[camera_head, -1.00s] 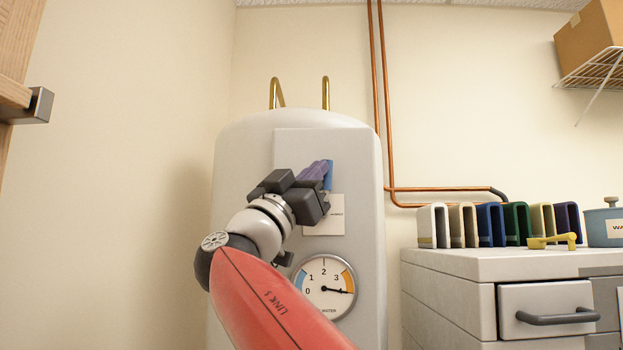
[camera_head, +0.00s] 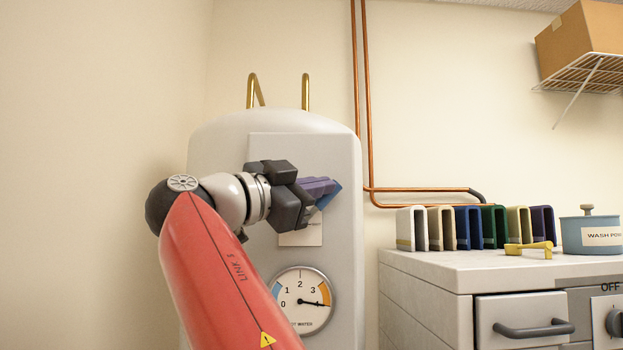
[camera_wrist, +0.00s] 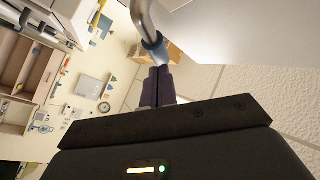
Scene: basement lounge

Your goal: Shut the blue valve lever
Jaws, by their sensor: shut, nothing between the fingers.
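The blue valve lever (camera_head: 330,194) is on the front panel of the white tank and slants, its visible end up and to the right. My gripper's purple fingers (camera_head: 320,186) are closed together with nothing between them. They lie against or just in front of the lever and hide part of it. In the wrist view the closed fingertips (camera_wrist: 158,70) are right beside the blue lever (camera_wrist: 154,46), which sits on a grey metal stem (camera_wrist: 143,18). Whether they touch cannot be told for certain.
The tank (camera_head: 215,150) has a gauge (camera_head: 300,300) below the lever and a partly hidden white label (camera_head: 300,236). To the right, a grey counter (camera_head: 440,262) holds coloured holders, a yellow lever-like piece (camera_head: 528,249) and a blue pot (camera_head: 590,230). Copper pipes (camera_head: 367,100) run behind.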

